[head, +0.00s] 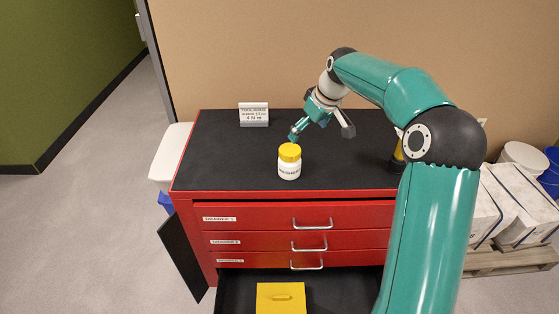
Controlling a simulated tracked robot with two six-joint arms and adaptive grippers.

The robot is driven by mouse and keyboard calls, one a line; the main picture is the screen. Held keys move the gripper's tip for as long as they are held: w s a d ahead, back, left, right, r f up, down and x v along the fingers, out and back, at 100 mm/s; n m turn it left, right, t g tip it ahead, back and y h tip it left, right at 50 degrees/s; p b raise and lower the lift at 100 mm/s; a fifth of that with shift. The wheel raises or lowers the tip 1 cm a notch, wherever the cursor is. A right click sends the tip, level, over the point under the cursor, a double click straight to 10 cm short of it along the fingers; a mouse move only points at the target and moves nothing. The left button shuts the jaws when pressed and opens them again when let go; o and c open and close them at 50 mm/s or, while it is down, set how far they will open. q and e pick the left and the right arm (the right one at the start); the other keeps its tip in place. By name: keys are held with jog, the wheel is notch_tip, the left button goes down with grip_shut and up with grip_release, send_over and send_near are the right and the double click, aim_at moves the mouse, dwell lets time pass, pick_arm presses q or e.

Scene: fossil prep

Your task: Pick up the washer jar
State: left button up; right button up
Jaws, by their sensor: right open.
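The washer jar (289,168) is a small white jar with a yellow lid and a dark-lettered label. It stands upright on the black top (225,160) of the red cabinet, left of the middle. My right gripper (320,130) is open and empty, just behind and to the right of the jar. One finger reaches down near the back of the lid; I cannot tell whether it touches. The other finger is well to the right of the jar. My left gripper is not in view.
A small white sign (254,114) stands at the back of the cabinet top. A yellow object, partly hidden, stands behind my right arm. Below the shut red drawers (265,217), an open drawer holds a yellow block (281,298) with a handle. White boxes (517,200) sit on a pallet at right.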

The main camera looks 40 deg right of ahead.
aim_at(293, 151)
jog(key=x, duration=1.1)
jog(key=shift+w+a+p, duration=0.25)
jog(key=shift+w+p, duration=0.05)
jog(key=shift+w, duration=0.2)
jog(key=shift+w+a+f, duration=0.1)
jog(key=shift+w+f, duration=0.1)
jog(key=shift+f, duration=0.3)
jog(key=p+x, duration=0.1)
jog(key=x, duration=0.3)
jog(key=shift+a, duration=0.1)
jog(key=c, duration=1.3)
